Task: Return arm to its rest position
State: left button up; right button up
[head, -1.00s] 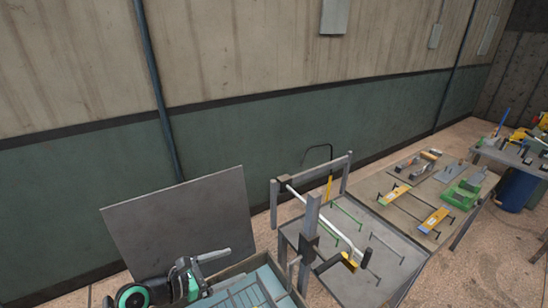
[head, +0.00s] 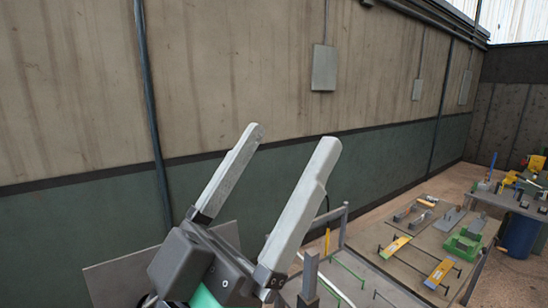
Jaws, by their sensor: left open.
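My left gripper (head: 291,140) is raised large in the lower middle of the head view. Its two pale grey fingers point up and to the right, spread wide apart, and nothing is between them. The dark gripper body and a green ring of my arm show below, cut by the bottom edge. The gripper hides part of the wall and of the rack area behind it. My right gripper is not in view.
A metal frame (head: 307,282) stands just right of my gripper, partly cut off. Beyond it a table (head: 416,250) holds yellow pieces (head: 440,272) and a green block (head: 462,245). A blue bin (head: 520,236) stands far right. The wall (head: 90,100) behind is bare at left.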

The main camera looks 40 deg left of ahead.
pick_arm(q)
notch_tip(320, 180, up, 12)
jog(key=p, duration=1.2)
jog(key=shift+o, duration=0.6)
jog(key=shift+f, duration=0.35)
jog(key=shift+a, duration=0.1)
